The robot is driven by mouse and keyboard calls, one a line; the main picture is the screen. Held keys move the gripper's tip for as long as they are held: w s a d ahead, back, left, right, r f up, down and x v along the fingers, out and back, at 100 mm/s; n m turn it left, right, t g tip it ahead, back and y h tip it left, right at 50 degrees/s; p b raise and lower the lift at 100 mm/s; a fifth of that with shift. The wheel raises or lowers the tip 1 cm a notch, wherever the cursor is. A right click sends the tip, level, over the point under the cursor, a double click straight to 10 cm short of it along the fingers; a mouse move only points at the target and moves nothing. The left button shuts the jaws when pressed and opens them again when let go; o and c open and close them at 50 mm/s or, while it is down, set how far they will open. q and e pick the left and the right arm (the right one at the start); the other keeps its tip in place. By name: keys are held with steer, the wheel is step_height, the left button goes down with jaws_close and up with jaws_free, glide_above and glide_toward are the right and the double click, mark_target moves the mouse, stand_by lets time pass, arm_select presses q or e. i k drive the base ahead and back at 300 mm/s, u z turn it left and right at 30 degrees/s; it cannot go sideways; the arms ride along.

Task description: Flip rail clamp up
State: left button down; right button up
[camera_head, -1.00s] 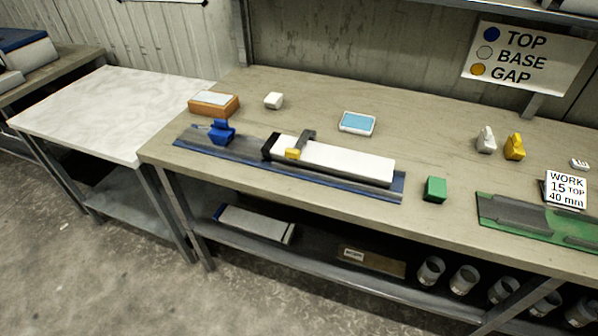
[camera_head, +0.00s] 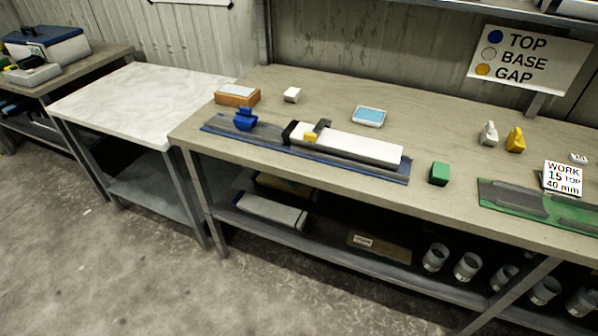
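A blue rail (camera_head: 226,126) lies along the front of the workbench, left of centre. A long white bar (camera_head: 362,147) lies on it, with a dark block (camera_head: 293,132) at its left end. A dark clamp arm (camera_head: 322,127) with a yellow tip (camera_head: 310,138) crosses the bar near that end. The yellow tip sits low, at the bar's front side; I cannot tell whether it touches. A blue clip (camera_head: 245,119) stands on the rail's left part. Neither of my grippers is in view.
The workbench (camera_head: 440,125) also holds an orange box (camera_head: 237,96), a white block (camera_head: 292,95), a blue-topped pad (camera_head: 369,116), a green block (camera_head: 439,173) and a green rail (camera_head: 530,207). A white table (camera_head: 130,100) stands left. Open floor (camera_head: 110,270) lies in front.

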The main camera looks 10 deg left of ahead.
mark_target(309, 137)
steer(key=k, duration=0.2)
steer(key=z, duration=0.7)
steer(key=i, duration=1.05)
steer(key=u, duration=0.4)
